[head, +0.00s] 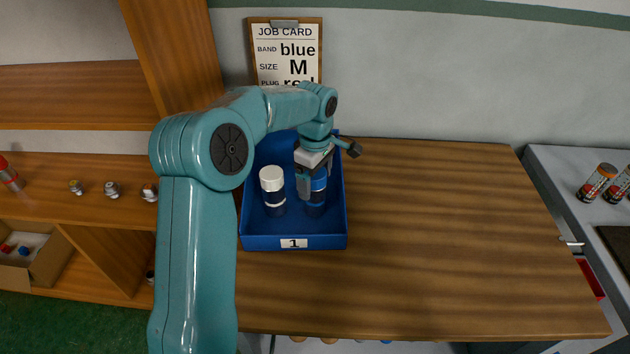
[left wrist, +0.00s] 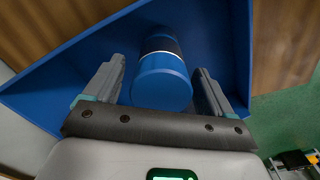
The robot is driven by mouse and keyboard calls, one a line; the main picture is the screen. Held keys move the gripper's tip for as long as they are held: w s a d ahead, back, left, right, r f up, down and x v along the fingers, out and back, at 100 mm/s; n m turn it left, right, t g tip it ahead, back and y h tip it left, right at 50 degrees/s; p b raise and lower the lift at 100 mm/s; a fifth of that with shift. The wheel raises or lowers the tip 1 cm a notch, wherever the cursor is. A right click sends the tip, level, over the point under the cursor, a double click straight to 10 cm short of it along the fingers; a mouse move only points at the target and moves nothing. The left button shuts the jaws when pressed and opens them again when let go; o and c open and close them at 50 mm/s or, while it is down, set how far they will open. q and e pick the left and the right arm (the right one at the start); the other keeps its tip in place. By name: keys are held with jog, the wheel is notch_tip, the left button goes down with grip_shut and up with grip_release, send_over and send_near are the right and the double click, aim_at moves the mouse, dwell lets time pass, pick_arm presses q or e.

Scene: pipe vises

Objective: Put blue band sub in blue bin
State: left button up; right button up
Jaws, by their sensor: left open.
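The blue bin (head: 268,242), labelled 1, stands on the wooden table; its blue wall also fills much of the left wrist view (left wrist: 60,85). Inside it on the right is a blue-capped cylinder with a dark band (head: 318,184), partly hidden by my gripper; it also shows in the left wrist view (left wrist: 162,82). My right gripper is not in view.
A job card (head: 287,50) reading blue, M, red leans at the wall behind the bin. The wooden table (head: 440,240) is clear right of the bin. Shelves with small parts (head: 112,189) stand left.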

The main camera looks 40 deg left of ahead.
pick_arm(q)
notch_tip(320, 180, up, 11)
jog(key=shift+r+p, duration=0.1)
jog(key=shift+p, duration=0.25)
jog(key=shift+s+d, duration=0.1)
dwell(0.4)
